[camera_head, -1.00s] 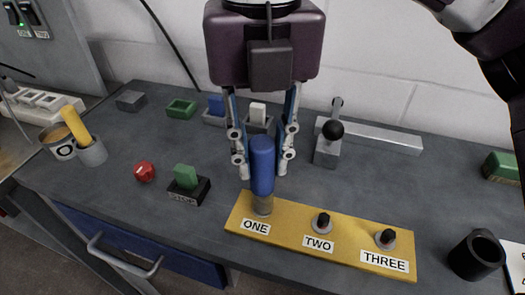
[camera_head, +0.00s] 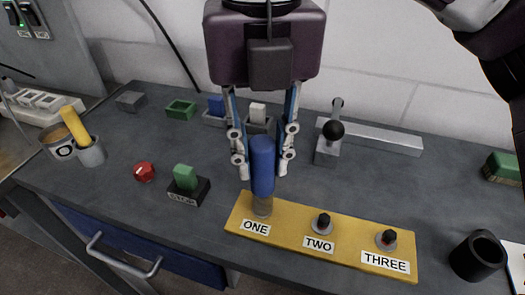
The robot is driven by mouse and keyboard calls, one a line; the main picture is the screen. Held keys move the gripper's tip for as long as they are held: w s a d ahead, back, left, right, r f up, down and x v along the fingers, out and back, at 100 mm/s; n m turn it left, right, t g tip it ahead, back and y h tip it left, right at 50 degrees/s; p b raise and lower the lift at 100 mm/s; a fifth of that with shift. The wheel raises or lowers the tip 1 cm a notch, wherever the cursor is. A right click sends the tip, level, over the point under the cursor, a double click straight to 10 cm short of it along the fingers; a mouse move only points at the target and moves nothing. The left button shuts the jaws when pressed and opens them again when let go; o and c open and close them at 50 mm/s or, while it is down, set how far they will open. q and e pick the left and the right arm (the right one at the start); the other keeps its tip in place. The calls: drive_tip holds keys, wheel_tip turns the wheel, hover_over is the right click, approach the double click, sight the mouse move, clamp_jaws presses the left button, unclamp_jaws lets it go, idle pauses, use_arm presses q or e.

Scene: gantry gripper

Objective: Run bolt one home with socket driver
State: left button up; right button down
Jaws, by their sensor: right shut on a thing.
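The socket driver (camera_head: 262,165) has a blue handle and stands upright at the left end of the yellow plate (camera_head: 283,233). Its grey lower end (camera_head: 262,206) is over the spot labelled ONE and hides bolt one. My right gripper (camera_head: 264,168) comes down from above and is shut on the blue handle, one finger on each side. My left gripper is not in view.
A black block with a green switch (camera_head: 187,184) and a red knob (camera_head: 144,172) are left of the plate. A black cup (camera_head: 477,256) is at its right. A lever with a black ball (camera_head: 332,131) and small trays (camera_head: 181,109) stand behind. Left-front bench is clear.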

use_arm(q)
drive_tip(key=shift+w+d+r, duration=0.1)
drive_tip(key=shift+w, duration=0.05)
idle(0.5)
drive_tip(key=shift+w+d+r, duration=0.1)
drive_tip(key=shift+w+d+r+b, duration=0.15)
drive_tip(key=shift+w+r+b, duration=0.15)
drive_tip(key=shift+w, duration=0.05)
use_arm(e)
drive_tip(key=shift+f, duration=0.1)
idle(1.0)
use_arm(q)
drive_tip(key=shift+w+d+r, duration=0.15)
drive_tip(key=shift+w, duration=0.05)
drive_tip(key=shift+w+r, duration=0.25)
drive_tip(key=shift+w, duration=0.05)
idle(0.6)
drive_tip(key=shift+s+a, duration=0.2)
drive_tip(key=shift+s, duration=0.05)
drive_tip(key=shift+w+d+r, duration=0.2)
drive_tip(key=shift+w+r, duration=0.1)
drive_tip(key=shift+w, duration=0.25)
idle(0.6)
